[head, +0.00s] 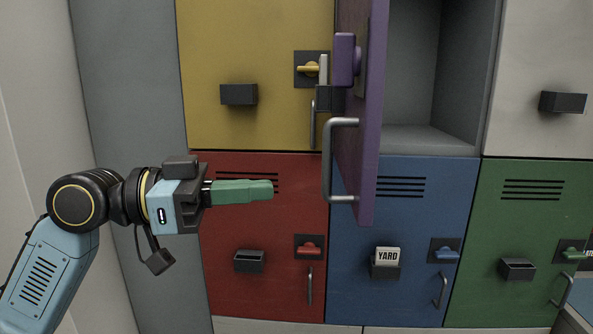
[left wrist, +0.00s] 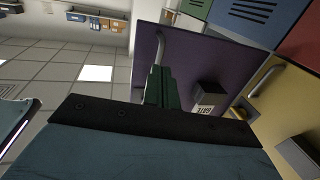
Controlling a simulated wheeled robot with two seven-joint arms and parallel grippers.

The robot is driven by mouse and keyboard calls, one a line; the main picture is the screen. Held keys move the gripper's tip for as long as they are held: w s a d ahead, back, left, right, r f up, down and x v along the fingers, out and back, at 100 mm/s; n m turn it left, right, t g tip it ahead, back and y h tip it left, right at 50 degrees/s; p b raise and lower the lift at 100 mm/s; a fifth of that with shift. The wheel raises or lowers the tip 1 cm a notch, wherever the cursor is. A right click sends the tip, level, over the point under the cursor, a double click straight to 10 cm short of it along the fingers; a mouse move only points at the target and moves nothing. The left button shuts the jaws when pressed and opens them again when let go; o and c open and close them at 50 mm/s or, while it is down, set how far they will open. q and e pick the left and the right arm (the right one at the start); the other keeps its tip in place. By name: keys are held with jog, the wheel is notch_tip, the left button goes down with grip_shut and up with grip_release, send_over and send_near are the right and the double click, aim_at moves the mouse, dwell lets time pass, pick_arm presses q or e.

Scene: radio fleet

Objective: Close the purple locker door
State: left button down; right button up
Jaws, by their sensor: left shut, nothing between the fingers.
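The purple locker door (head: 371,120) stands open, swung out toward me and seen nearly edge-on, with its grey bar handle (head: 328,160) on the left side. Behind it the locker's grey interior (head: 410,70) is visible and looks empty. My left gripper (head: 271,190) has green fingers, shut with nothing between them. In the head view it appears left of the door handle, in front of the red door. In the left wrist view the green fingers (left wrist: 160,90) show against the outer face of the purple door (left wrist: 205,60); I cannot tell whether they touch. My right gripper is not in view.
Around the opening are closed doors: yellow (head: 225,50) at left, red (head: 265,225) below left, blue (head: 405,220) below, green (head: 530,225) at lower right and white (head: 550,50) at right. Several have protruding handles and label holders. A pale wall (head: 35,110) stands at far left.

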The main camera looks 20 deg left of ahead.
pick_arm(q)
jog(key=p+x, duration=0.2)
jog(key=x, duration=0.4)
dwell(0.3)
